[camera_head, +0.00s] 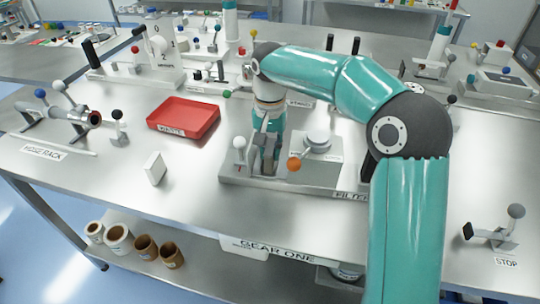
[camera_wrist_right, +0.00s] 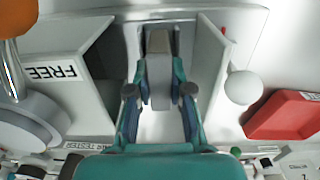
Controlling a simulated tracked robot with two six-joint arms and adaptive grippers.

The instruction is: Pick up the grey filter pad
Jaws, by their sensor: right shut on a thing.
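My right gripper (camera_head: 264,162) points down into a slot of the metal filter fixture (camera_head: 232,178) in the middle of the table. In the right wrist view its two fingers (camera_wrist_right: 160,75) are closed on a narrow grey piece, the grey filter pad (camera_wrist_right: 159,42), between the fixture's upright plates. In the head view the gripper hides most of the pad. I cannot tell whether the pad is clear of the slot's floor. My left gripper is not in view.
An orange-knobbed lever (camera_head: 294,164) and a round-topped block (camera_head: 318,142) stand close on the right; a white-ball lever (camera_head: 239,145) stands on the left. A red tray (camera_head: 184,117) and a white block (camera_head: 155,168) lie further left. The front left tabletop is clear.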

